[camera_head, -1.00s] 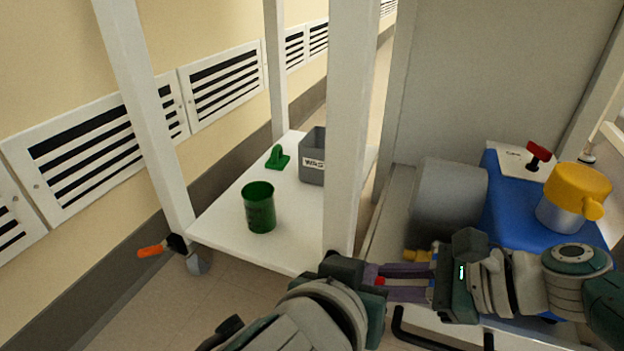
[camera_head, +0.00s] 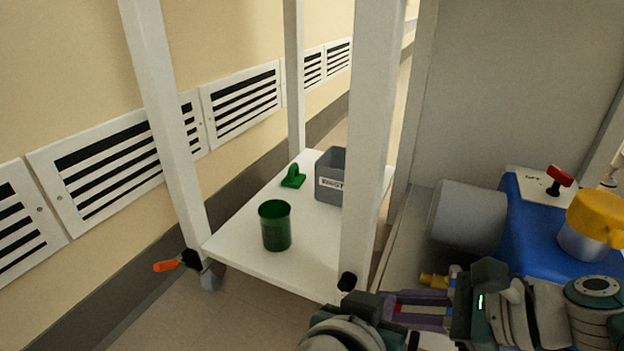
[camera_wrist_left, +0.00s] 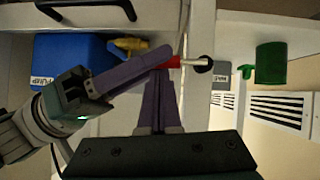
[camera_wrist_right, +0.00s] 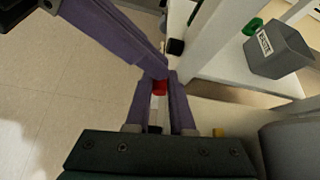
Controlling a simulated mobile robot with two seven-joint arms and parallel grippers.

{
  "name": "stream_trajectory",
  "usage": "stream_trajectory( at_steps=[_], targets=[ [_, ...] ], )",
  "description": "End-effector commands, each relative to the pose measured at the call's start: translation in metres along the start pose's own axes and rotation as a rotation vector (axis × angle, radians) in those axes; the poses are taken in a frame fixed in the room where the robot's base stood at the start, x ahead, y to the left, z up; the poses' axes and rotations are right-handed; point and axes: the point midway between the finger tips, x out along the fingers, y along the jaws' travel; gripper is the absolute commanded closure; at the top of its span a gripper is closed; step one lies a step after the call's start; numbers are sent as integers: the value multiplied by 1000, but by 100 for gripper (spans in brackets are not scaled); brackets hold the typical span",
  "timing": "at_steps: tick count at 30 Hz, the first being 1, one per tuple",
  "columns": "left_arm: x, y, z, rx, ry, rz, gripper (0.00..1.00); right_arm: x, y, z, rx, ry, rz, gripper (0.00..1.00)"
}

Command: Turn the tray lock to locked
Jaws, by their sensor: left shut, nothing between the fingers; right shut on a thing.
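A small red piece (camera_wrist_right: 160,87) on a pale rod is between the purple fingers of my right gripper (camera_wrist_right: 158,80). The red piece also shows in the left wrist view (camera_wrist_left: 174,62), where the pale rod runs right to a round black end (camera_wrist_left: 204,65). I take this as the tray lock; its setting cannot be read. My right gripper (camera_head: 398,308) is shut on the red piece and points left in the head view. My left gripper (camera_wrist_left: 158,80) is shut and empty, its fingertips close beside the right ones. In the head view, the arms partly cover the lock.
A white cart shelf (camera_head: 235,238) holds a green cup (camera_head: 275,225), a green handled piece (camera_head: 293,178) and a grey labelled bin (camera_head: 332,180). A white post (camera_head: 372,130) stands behind my grippers. A blue pump (camera_head: 530,230) with a red handle (camera_head: 559,178) and yellow cap (camera_head: 596,215) is right.

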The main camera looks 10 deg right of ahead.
Motion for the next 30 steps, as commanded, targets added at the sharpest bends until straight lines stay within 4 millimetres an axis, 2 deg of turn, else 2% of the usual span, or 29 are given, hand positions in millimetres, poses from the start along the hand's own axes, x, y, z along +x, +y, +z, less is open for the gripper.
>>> stream_trajectory(
  at_steps=[1,3,4,11,22,26,30],
  targets=[
    [0,-3,9,-5,-22,-9,100,3,5,5,-3,-18,17,100],
    [0,-3,10,-5,-23,-10,100,3,5,6,-3,-20,17,100],
    [0,-3,10,-5,-24,-10,100,4,4,6,-4,-20,16,75],
    [0,-3,9,-3,-21,-8,100,3,3,6,-3,-19,12,49],
    [0,-2,5,-2,-13,-5,100,-3,2,4,-3,-14,8,49],
    [0,-2,5,-2,-12,-5,100,-18,2,3,-4,-13,6,49],
    [0,-2,5,-2,-11,-5,100,-44,1,3,-6,-12,6,49]
  ],
)
